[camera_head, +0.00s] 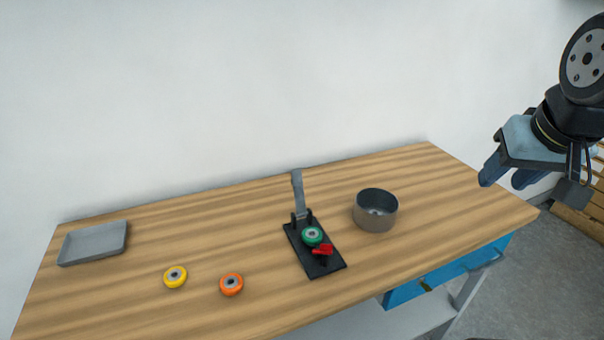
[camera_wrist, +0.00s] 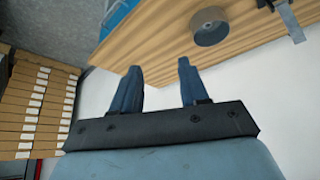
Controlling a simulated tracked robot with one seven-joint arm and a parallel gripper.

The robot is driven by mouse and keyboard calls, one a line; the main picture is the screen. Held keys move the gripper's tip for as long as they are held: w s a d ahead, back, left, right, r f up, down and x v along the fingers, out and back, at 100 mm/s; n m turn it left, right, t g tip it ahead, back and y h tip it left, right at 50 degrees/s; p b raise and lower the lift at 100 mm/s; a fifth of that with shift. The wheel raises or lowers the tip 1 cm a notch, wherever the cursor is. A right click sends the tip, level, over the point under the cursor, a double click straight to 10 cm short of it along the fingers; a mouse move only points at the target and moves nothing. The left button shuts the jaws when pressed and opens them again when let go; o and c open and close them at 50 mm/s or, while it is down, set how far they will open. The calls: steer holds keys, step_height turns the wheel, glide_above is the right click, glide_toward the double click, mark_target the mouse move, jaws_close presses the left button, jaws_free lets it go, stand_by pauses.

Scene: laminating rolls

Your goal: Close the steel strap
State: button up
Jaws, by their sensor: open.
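The steel strap (camera_head: 299,193) stands upright, raised from its hinge at the back end of a black base plate (camera_head: 329,265) on the table. A green roll (camera_head: 312,236) sits on the base plate in front of the hinge. A red latch or knob (camera_head: 323,250) is at the plate's front part. My gripper (camera_head: 506,181) is open and empty, up at the right, beyond the table's right end and well apart from the strap. In the wrist view, my gripper (camera_wrist: 160,75) shows two blue fingers apart; the strap (camera_wrist: 290,20) shows at the upper right edge.
A grey round bowl (camera_head: 375,211) stands right of the base plate, between it and my gripper's side. A yellow roll (camera_head: 175,277), an orange roll (camera_head: 231,284) and a grey tray (camera_head: 93,243) lie left. The wooden table (camera_head: 440,205) is clear at its right end.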

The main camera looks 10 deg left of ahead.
steer(key=n+g+y, duration=0.3)
steer(key=g+y, duration=1.2)
glide_toward(295, 181)
steer(key=w+d+f, duration=0.2)
steer(key=w+d, duration=0.1)
steer(key=w, duration=0.1)
steer(key=x, duration=1.4)
steer(key=shift+w+r, duration=0.15)
steer(key=shift+r, duration=0.15)
jaws_close()
